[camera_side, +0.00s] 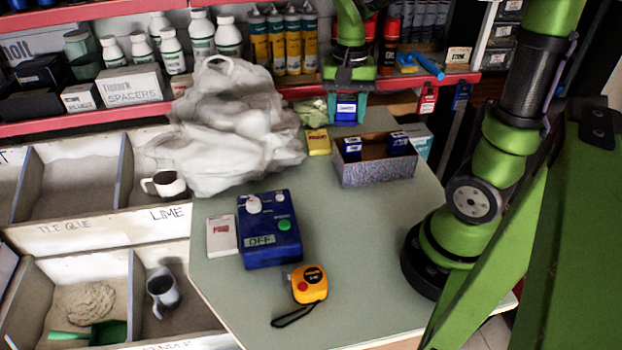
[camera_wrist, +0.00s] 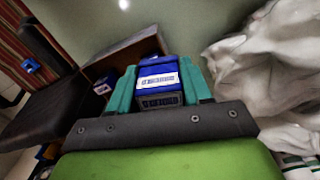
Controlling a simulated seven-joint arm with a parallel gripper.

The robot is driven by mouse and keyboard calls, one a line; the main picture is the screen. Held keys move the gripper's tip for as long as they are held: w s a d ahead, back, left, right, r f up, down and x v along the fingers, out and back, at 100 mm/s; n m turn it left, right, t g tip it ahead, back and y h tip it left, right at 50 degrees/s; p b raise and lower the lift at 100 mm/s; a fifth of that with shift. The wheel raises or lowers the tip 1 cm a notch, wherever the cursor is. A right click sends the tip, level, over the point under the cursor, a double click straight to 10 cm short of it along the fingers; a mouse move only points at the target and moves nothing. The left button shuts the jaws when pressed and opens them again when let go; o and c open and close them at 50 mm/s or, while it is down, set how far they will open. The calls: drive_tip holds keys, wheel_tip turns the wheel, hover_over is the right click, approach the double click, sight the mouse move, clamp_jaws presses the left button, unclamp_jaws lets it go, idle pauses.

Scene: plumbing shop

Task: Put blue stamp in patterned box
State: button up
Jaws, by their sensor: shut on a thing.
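My gripper (camera_side: 347,110) is at the back of the table, its teal fingers closed on a blue stamp (camera_side: 346,106) with a white label. In the wrist view the stamp (camera_wrist: 158,82) sits between the two fingers (camera_wrist: 160,88). The patterned box (camera_side: 378,174) stands on the table, open at the top, to the right of and nearer the side camera than the held stamp. Two blue stamps (camera_side: 352,148) (camera_side: 398,142) are in the box, at its left and right. The box also shows in the wrist view (camera_wrist: 127,48), behind the held stamp.
A crumpled white plastic bag (camera_side: 232,130) bulks left of my gripper. A yellow box (camera_side: 318,142) lies near the patterned box. A blue device (camera_side: 268,232), a white packet (camera_side: 222,236) and a yellow tape measure (camera_side: 309,285) are on the front table. The table's right middle is clear.

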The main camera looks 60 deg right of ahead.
drive_tip(key=s+d+m, duration=0.4)
drive_tip(key=d+m, duration=0.2)
drive_tip(key=d, duration=0.3)
hover_over(373, 157)
wheel_tip(373, 157, down, 9)
drive_tip(key=shift+r, duration=0.1)
drive_tip(key=shift+f, duration=2.15)
drive_tip(key=shift+f, duration=0.15)
drive_tip(key=o, duration=1)
drive_tip(key=shift+o, duration=0.2)
